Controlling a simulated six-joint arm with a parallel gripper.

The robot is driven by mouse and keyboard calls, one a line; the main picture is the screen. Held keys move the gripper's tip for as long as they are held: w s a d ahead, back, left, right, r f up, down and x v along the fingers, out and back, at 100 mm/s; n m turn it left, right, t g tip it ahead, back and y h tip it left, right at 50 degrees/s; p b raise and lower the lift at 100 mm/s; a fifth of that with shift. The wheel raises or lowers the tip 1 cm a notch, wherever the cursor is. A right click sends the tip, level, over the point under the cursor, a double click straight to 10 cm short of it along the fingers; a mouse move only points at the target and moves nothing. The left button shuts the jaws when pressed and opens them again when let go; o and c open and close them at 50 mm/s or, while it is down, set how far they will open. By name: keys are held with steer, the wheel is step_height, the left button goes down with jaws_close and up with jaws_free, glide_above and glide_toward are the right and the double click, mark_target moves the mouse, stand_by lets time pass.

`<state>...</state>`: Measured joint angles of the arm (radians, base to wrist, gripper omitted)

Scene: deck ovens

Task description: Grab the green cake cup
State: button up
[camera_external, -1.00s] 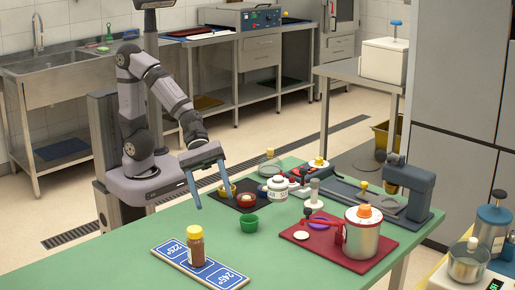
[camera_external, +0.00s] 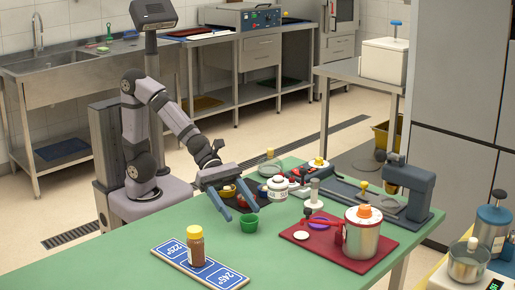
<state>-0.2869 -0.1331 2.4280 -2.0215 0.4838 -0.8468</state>
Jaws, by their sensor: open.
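The green cake cup (camera_external: 249,224) stands upright on the green table (camera_external: 150,240), right of the table's middle. My gripper (camera_external: 241,213) is open, with its two blue fingers spread and pointing down toward the cup. One fingertip is to the left of the cup. The other finger is above and behind the cup's rim. I cannot tell whether a finger touches the cup. The cup looks empty, though its inside is partly hidden.
A yellow cup (camera_external: 227,191) and a dark mat lie behind my gripper. A white jar (camera_external: 278,188) is close to the right. A red tray (camera_external: 297,237) with a metal pot (camera_external: 362,233) is further right. A brown bottle (camera_external: 195,246) stands on the blue sign (camera_external: 228,279) in front.

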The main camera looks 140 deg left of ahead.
mark_target(253, 227)
steer(key=shift+b+x, duration=0.45)
steer(key=shift+x, duration=2.15)
steer(key=shift+w+a+r, duration=0.1)
steer(key=shift+a+r, duration=0.1)
steer(key=c, duration=1.1)
